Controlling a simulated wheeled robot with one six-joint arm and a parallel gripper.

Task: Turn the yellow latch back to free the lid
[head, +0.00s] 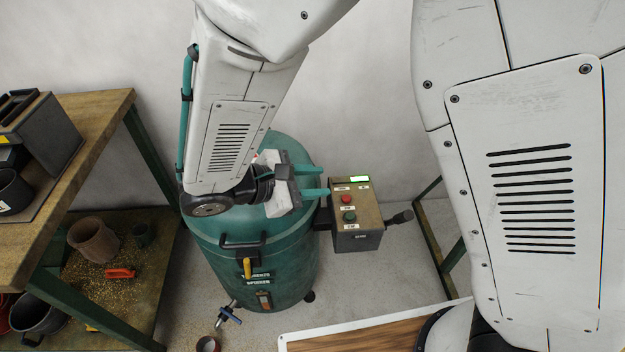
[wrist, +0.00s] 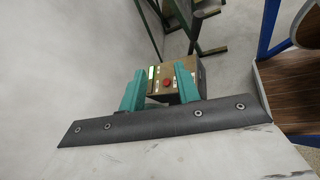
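The yellow latch (head: 247,268) sits on the front of a green drum, just under a black handle (head: 241,244), and points roughly up and down. The drum's lid (head: 215,222) looks closed, though my arm hides much of its top. My gripper (head: 325,181) is above the drum's right side, pointing right, away from the latch. Its two teal fingers are apart with nothing between them. In the wrist view, my gripper (wrist: 160,70) points towards a control box; the latch is not in that view.
The control box (head: 356,240), with red and green buttons, stands right of the drum, close to my fingers. A blue-handled tap (head: 228,316) sticks out at the drum's lower front. A wooden bench (head: 98,122) stands left. Floor shows between bench and drum.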

